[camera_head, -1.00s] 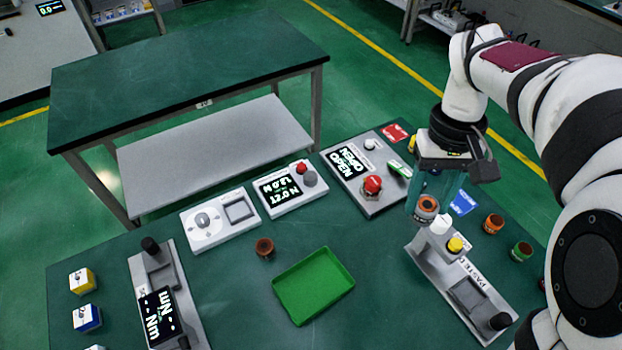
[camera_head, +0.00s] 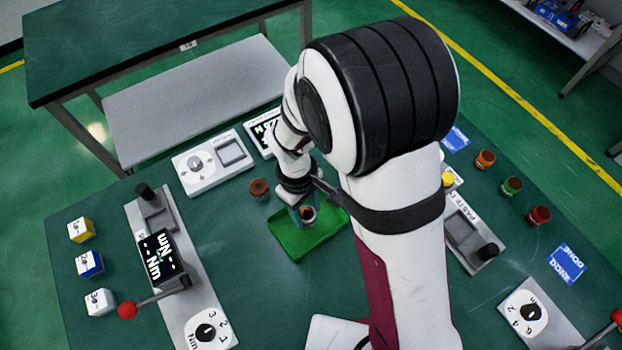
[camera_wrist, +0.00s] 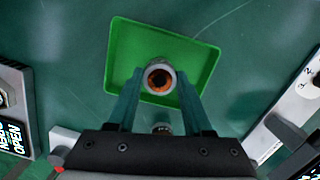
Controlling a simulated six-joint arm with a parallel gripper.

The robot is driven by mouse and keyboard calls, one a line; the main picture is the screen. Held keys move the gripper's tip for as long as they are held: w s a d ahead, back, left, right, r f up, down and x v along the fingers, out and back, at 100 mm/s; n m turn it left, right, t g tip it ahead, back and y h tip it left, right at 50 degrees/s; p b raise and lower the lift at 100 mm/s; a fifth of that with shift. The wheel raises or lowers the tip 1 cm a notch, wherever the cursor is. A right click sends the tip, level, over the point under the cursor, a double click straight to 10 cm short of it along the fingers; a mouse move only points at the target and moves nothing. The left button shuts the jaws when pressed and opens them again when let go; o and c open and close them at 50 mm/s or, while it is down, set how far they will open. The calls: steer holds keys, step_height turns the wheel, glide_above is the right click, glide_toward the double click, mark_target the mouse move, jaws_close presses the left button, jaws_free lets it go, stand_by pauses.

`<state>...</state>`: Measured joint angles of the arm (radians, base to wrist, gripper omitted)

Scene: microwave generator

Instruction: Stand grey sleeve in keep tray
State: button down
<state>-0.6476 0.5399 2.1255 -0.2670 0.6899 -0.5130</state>
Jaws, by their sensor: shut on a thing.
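The grey sleeve (camera_wrist: 160,77) shows end-on in the wrist view as a pale grey ring with an orange-brown inside. It also shows small in the head view (camera_head: 307,213). My gripper (camera_head: 303,211) points down, shut on the sleeve, with one teal finger on each side of it. The green tray (camera_head: 290,236), the likely keep tray, lies below the gripper on the green table. In the wrist view the sleeve lies within the outline of the tray (camera_wrist: 197,55). I cannot tell whether the sleeve touches the tray floor. The tray looks otherwise empty; my arm hides part of it in the head view.
A brown ring-like part (camera_head: 258,188) stands just left of the tray. A grey station (camera_head: 168,255) with a display is further left, and a white dial panel (camera_head: 208,162) is behind. Several coloured jars (camera_head: 511,186) stand at the right.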

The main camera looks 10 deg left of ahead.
mark_target(301, 209)
steer(key=shift+f, duration=1)
steer(key=shift+f, duration=0.1)
steer(key=shift+c, duration=1.5)
jaws_free()
step_height(301, 209, up, 12)
steer(key=a, duration=0.1)
steer(key=s+d+r+m+y, duration=0.1)
steer(key=s+d+r+m, duration=0.2)
steer(key=d+r+m, duration=0.45)
steer(key=s+d+m+y, duration=0.2)
steer(key=s+d+m, duration=0.5)
steer(key=s+m, duration=0.2)
steer(key=shift+s+d+m, duration=0.25)
steer(key=shift+d+m, duration=0.15)
steer(key=shift+m, duration=0.25)
